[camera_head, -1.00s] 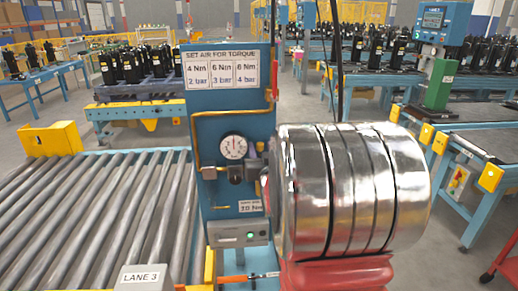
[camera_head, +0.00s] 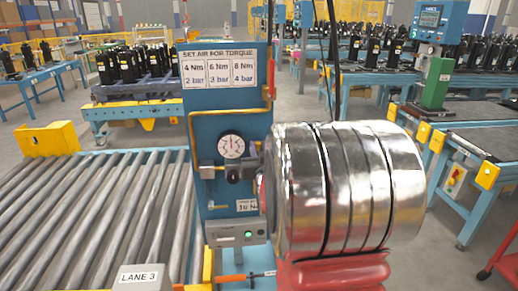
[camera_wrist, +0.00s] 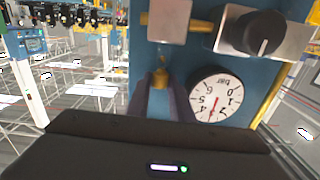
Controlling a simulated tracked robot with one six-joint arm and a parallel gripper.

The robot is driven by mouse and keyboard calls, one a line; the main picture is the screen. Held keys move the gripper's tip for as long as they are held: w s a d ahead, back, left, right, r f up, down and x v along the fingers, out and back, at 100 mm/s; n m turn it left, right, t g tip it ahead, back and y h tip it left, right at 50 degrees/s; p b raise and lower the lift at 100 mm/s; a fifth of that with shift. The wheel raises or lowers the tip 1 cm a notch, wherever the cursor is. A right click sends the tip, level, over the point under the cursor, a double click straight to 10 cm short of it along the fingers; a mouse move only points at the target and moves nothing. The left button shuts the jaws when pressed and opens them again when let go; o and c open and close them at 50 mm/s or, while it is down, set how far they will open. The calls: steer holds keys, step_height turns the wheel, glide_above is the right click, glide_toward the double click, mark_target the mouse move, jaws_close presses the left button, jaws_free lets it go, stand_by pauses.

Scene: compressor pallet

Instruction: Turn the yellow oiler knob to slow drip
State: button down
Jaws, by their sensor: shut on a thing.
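The yellow oiler knob (camera_wrist: 160,79) shows in the wrist view, just under a pale metal block (camera_wrist: 168,20) on the blue panel. My gripper (camera_wrist: 162,88) has its two dark fingers on either side of the knob and is shut on it. The fingers cover part of the knob, and I cannot read its setting. In the head view, the knob and my gripper are hidden behind my large silver arm link.
A round pressure gauge (camera_wrist: 215,95) sits close beside the fingers, and a black regulator knob (camera_wrist: 263,32) is to the upper right. The head view shows the gauge (camera_head: 232,146), a torque sign (camera_head: 220,67), a grey box with a green light (camera_head: 237,232) and a roller conveyor (camera_head: 90,220).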

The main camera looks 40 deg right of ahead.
steer(key=shift+w+a+r+m+g+h, duration=0.1)
steer(key=shift+a+m+g+h, duration=0.05)
steer(key=shift+m+g+h, duration=1.05)
steer(key=c, duration=1.6)
jaws_free()
steer(key=shift+t, duration=0.3)
steer(key=shift+o, duration=0.2)
steer(key=shift+n+t+y, duration=1)
steer(key=shift+n+y, duration=0.3)
